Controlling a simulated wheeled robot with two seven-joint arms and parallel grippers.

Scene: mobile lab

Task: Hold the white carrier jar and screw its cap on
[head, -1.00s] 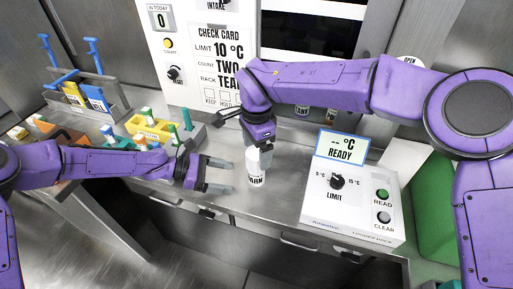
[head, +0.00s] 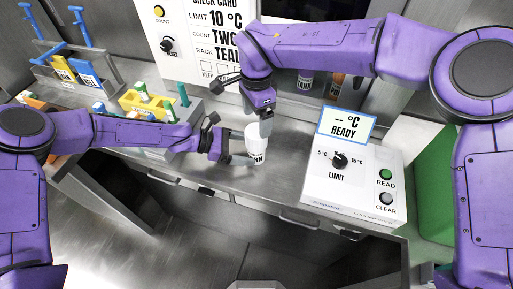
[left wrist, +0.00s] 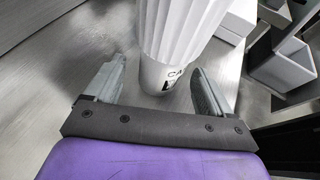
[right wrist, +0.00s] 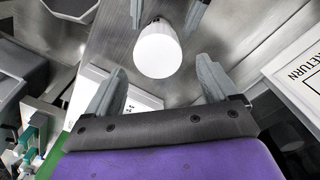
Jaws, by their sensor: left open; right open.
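The white carrier jar (head: 258,158) stands upright on the steel counter; part of its dark label shows. A wide white ribbed cap (head: 251,136) sits on its top; I cannot tell how tightly. My left gripper (head: 240,160) is open at the jar's left, low down. In the left wrist view the jar body (left wrist: 160,76) stands between and just beyond its fingertips, with the ribbed cap (left wrist: 180,28) above. My right gripper (head: 265,125) is open, pointing down right by the cap. In the right wrist view the cap (right wrist: 158,50) lies ahead of its spread fingers, apart from them.
The reader box (head: 350,180) with its READY screen stands right of the jar. A yellow rack (head: 148,104) and other holders with coloured-capped tubes stand at the left. The check card panel (head: 205,40) and more jars (head: 305,82) are behind. The counter's front edge is close.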

